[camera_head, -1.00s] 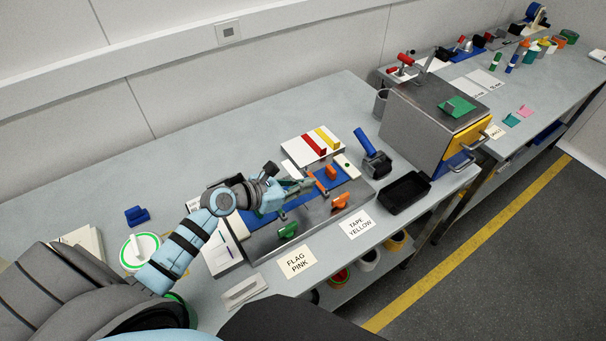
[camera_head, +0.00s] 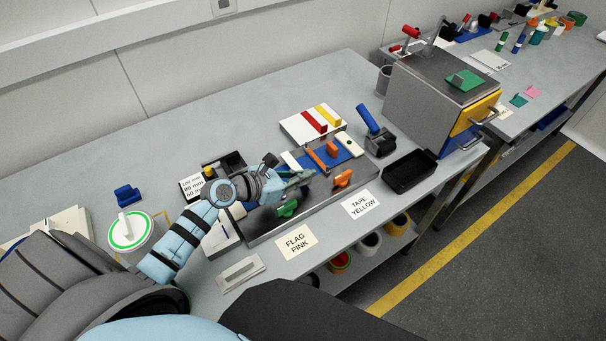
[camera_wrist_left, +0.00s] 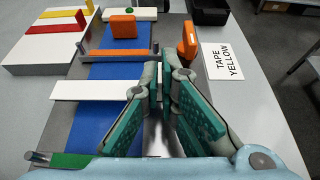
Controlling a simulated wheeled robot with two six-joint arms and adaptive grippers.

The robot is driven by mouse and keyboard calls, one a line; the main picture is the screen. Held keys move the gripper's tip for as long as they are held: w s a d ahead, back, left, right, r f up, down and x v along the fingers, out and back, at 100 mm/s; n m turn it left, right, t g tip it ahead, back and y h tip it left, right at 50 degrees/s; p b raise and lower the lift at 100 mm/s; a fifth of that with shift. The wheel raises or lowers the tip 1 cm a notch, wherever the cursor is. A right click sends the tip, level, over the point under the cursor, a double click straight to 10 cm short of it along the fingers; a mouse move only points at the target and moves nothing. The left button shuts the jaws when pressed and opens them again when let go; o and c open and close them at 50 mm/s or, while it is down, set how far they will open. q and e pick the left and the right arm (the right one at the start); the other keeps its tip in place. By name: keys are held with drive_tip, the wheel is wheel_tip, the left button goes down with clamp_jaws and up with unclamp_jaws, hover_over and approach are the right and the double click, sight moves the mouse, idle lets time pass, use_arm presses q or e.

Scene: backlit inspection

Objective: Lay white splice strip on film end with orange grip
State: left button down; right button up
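A white strip (camera_wrist_left: 92,90) lies across the blue film (camera_wrist_left: 100,116), left of my fingers in the left wrist view; its right end reaches close to my left finger. It also shows in the head view (camera_head: 290,161). An orange block (camera_wrist_left: 123,26) and a thin orange bar (camera_wrist_left: 115,53) sit on the film beyond it. An orange grip (camera_wrist_left: 187,42) stands at the plate's right edge, also in the head view (camera_head: 343,178). My right gripper is out of view.
A white board with red and yellow bars (camera_head: 312,123) lies behind the plate. A black tray (camera_head: 410,171) and a blue-handled tool (camera_head: 372,128) stand to the right. A green grip (camera_head: 287,208) is at the front edge. Labels (camera_head: 361,204) lie in front.

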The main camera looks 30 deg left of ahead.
use_arm(q)
drive_tip(key=shift+r, duration=0.1)
idle(0.3)
drive_tip(key=shift+f+b, duration=0.95)
drive_tip(key=shift+f, duration=0.1)
drive_tip(key=shift+d+f, duration=0.15)
drive_tip(key=shift+f, duration=0.05)
drive_tip(key=shift+s, duration=0.1)
drive_tip(key=shift+d, duration=0.1)
drive_tip(key=c, duration=1.9)
unclamp_jaws()
drive_tip(key=shift+o, duration=0.9)
